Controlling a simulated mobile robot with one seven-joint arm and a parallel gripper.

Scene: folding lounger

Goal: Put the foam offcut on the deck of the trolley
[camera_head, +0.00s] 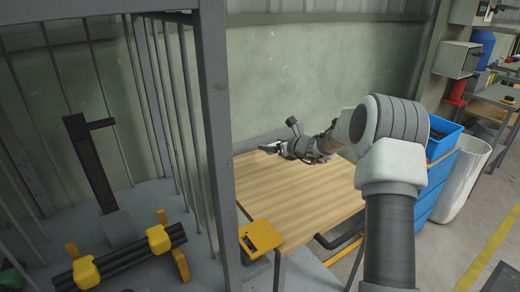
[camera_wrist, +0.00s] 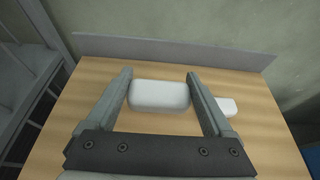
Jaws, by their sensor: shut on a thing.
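A white rounded block (camera_wrist: 160,95), which looks like the foam offcut, sits between the two fingers of my gripper (camera_wrist: 160,76) in the wrist view. My gripper is shut on it. In the head view my gripper (camera_head: 272,148) is over the back of a wooden top (camera_head: 290,190); the block is too small to make out there. The wooden top also fills the wrist view (camera_wrist: 262,150) below the block. I cannot tell the gap between block and wood, nor whether this top is the trolley's deck.
A second white piece (camera_wrist: 227,106) lies on the wood, partly behind the right finger. A raised grey lip (camera_wrist: 175,50) runs along the back edge. A yellow object (camera_head: 260,238) is at the near left corner. A barred grey frame (camera_head: 215,130) stands left; blue crates (camera_head: 432,180) stand right.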

